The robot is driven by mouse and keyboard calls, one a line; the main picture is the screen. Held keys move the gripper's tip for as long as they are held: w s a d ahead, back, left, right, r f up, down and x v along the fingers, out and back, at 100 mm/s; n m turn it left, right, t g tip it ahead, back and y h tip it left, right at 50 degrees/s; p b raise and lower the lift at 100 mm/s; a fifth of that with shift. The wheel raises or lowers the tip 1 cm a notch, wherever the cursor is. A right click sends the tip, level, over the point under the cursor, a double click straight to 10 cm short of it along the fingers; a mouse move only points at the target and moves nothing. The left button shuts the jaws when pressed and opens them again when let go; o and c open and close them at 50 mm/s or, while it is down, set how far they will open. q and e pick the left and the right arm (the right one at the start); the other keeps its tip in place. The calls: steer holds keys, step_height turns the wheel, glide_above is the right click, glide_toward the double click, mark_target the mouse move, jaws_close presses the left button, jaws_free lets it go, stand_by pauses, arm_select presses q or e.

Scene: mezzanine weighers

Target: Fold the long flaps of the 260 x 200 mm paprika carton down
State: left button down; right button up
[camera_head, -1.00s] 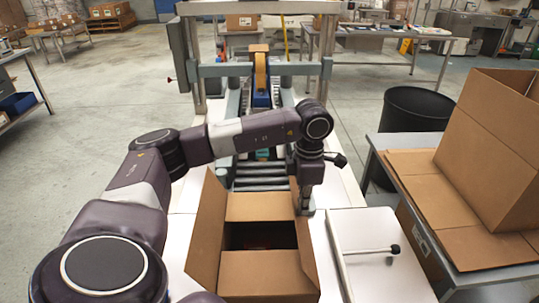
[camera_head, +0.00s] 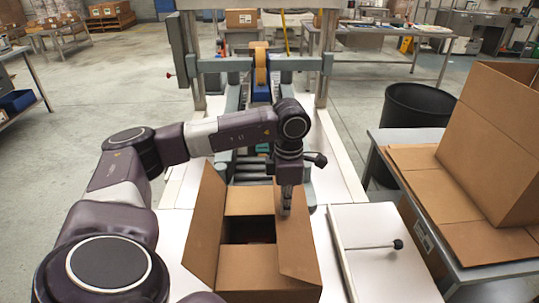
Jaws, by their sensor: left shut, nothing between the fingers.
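The open brown paprika carton stands in the lower middle of the head view. Its far short flap (camera_head: 249,201) and near short flap (camera_head: 245,270) lie folded inward, with a dark gap between them. The left long flap (camera_head: 207,225) stands up and leans outward. My left gripper (camera_head: 285,209) points down at the far end of this right flap, shut and holding nothing. It appears to touch the flap; the exact contact is hard to tell. My right gripper is out of view.
A roller conveyor with a taping machine (camera_head: 261,72) stands beyond the carton. A white panel with a black-knobbed rod (camera_head: 397,244) lies to the right. Farther right, a table bears a larger open carton (camera_head: 490,145), beside a black bin (camera_head: 415,108).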

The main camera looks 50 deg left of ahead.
arm_select(q)
steer(key=shift+s+a+f+b, duration=0.3)
steer(key=shift+s+a+f, duration=0.1)
steer(key=shift+f, duration=0.2)
steer(key=shift+r, duration=0.1)
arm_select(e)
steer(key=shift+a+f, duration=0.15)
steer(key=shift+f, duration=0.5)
arm_select(q)
steer(key=f+b, duration=0.2)
steer(key=s+a+f, duration=0.1)
steer(key=shift+f+b, duration=0.1)
steer(key=shift+b, duration=0.3)
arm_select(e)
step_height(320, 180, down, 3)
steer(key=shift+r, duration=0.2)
arm_select(q)
steer(key=shift+f, duration=0.15)
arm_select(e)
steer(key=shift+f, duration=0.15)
arm_select(q)
step_height(320, 180, up, 8)
steer(key=p, duration=0.6)
glide_above(276, 211)
steer(key=shift+b, duration=0.4)
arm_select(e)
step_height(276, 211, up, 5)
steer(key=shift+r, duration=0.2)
